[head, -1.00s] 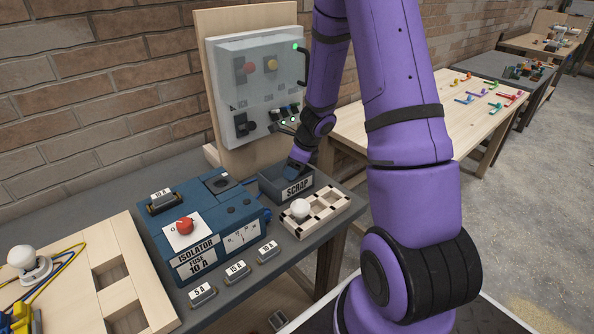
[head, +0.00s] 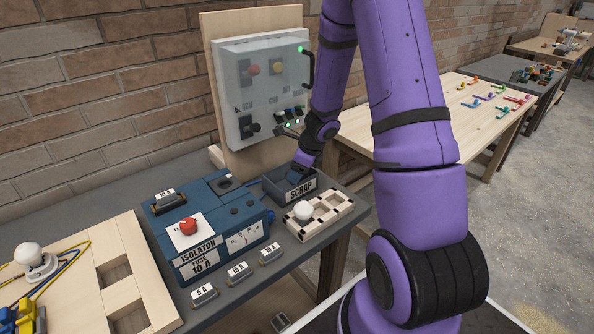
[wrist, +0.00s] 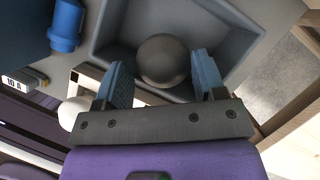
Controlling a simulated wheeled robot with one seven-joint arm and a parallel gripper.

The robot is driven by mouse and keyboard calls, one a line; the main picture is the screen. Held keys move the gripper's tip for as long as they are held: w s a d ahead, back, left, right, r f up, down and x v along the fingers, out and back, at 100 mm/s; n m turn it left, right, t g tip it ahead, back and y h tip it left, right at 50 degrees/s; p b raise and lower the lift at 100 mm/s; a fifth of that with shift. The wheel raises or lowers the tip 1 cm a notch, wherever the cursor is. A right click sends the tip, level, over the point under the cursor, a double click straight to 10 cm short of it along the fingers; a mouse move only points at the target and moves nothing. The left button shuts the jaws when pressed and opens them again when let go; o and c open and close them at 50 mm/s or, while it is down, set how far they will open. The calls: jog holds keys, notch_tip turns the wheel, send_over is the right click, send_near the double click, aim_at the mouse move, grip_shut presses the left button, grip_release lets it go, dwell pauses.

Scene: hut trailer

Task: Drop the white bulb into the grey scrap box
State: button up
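A dark grey-brown round bulb (wrist: 163,58) sits between the two blue fingertips of my gripper (wrist: 163,72) in the wrist view. In the head view my wrist points down into the box, labelled SCRAP (head: 300,190), and hides the bulb. A white bulb (head: 303,211) stands in the pale wooden rack in front of the box; it also shows in the wrist view (wrist: 74,112). Another white bulb (head: 28,255) sits in a lampholder at far left.
The blue isolator box (head: 210,225) with a red knob stands left of the scrap box. Several fuses (head: 238,271) lie along the bench's front edge. A panel with a clear cover (head: 262,85) stands behind. The wooden rack (head: 335,210) is close in front of the box.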

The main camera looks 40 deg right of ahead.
jog(key=shift+o, duration=0.4)
jog(key=shift+s+a+f, duration=0.25)
jog(key=shift+s+f, duration=0.2)
jog(key=shift+f, duration=0.1)
jog(key=shift+w+r, duration=0.15)
jog(key=shift+r, duration=0.35)
jog(key=shift+w+v, duration=0.15)
jog(key=shift+v, duration=1.8)
jog(key=shift+w+v, duration=0.15)
jog(key=shift+v, duration=1.8)
jog(key=shift+s, duration=0.15)
